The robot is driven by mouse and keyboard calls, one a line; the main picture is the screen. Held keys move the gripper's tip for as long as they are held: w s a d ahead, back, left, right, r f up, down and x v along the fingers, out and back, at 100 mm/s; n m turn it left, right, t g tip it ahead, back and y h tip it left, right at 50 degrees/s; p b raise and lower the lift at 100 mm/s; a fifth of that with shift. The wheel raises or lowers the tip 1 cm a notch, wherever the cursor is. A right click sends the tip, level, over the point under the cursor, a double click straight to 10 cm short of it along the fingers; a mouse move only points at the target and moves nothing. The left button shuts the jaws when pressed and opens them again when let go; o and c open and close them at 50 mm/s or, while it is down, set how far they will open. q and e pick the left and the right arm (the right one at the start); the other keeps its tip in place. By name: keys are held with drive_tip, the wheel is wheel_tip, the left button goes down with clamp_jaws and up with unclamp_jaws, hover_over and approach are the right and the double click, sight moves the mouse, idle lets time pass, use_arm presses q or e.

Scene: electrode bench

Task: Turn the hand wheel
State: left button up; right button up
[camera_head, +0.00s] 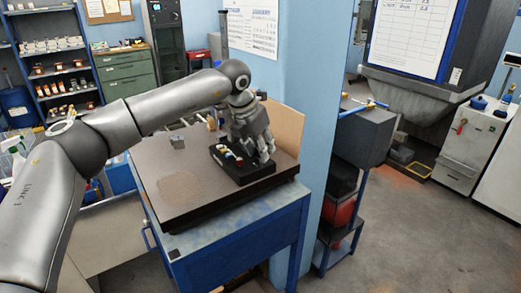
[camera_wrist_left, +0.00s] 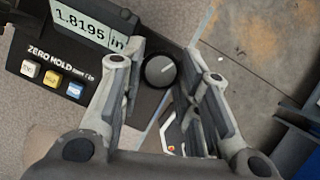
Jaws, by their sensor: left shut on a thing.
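A black readout box (camera_head: 242,176) lies on the bench plate. In the left wrist view its display (camera_wrist_left: 88,28) reads 1.8195 in, above a row of coloured buttons (camera_wrist_left: 51,79). A dark round knob, which looks like the hand wheel (camera_wrist_left: 160,71), sits at the box's right end. My left gripper (camera_head: 266,155) reaches down over that end. In the wrist view the left gripper (camera_wrist_left: 163,70) has a finger on each side of the knob and is shut on it. The knob is hidden by the fingers in the head view. My right gripper is not in view.
The box rests on a brown plate (camera_head: 180,190) on a blue bench (camera_head: 245,240). A small grey block (camera_head: 177,142) stands behind it to the left. A tan board (camera_head: 287,128) and a blue pillar (camera_head: 325,150) stand close by. The plate's front left is clear.

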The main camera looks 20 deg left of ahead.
use_arm(q)
drive_tip(key=shift+m+g+h+p, duration=0.3)
drive_tip(key=shift+m+h, duration=0.1)
drive_tip(key=shift+m, duration=0.8)
drive_tip(key=shift+m, duration=0.3)
drive_tip(key=o, duration=1)
drive_tip(key=shift+a+n, duration=0.1)
drive_tip(key=shift+n, duration=0.3)
